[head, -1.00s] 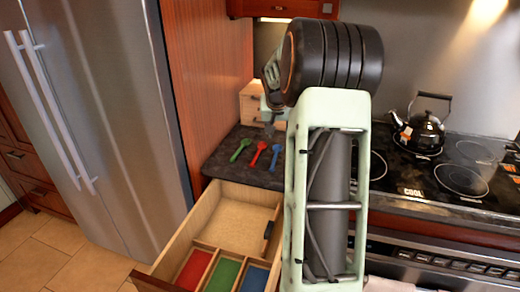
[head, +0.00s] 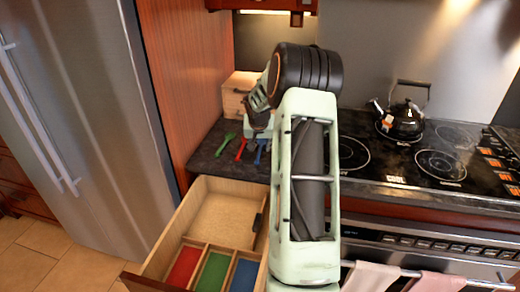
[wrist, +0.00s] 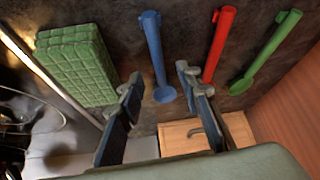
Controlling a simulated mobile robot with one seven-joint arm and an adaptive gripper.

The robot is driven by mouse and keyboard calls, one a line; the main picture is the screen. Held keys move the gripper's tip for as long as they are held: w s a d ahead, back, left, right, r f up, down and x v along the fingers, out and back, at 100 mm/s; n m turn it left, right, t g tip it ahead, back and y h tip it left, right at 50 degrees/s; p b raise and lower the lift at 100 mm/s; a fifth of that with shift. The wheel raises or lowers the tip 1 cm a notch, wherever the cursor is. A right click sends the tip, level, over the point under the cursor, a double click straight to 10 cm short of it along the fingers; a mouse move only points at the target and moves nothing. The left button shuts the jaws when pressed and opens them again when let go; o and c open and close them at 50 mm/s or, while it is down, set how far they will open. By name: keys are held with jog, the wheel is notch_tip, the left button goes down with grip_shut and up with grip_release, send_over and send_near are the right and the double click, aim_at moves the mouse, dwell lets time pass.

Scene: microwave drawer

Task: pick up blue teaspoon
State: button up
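The blue teaspoon (head: 261,152) lies on the dark counter, right of the red spoon (head: 241,148) and the green spoon (head: 226,144). In the head view my gripper (head: 259,130) is just above the spoons and hides part of the blue one. In the wrist view the blue teaspoon (wrist: 154,45) lies with its bowl nearest me, seen between my gripper's fingertips (wrist: 158,80). The fingers are apart and empty. I cannot tell the exact height of the tips above the counter.
An open drawer (head: 226,219) with red, green and blue compartments sits below the counter. A wooden box (head: 236,88) stands behind. A green quilted block (wrist: 76,65) lies left of the blue teaspoon in the wrist view. The stove with a kettle (head: 402,122) is to the right.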

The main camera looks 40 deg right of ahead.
jog(key=shift+x, duration=0.85)
jog(key=shift+c, duration=0.5)
grip_shut()
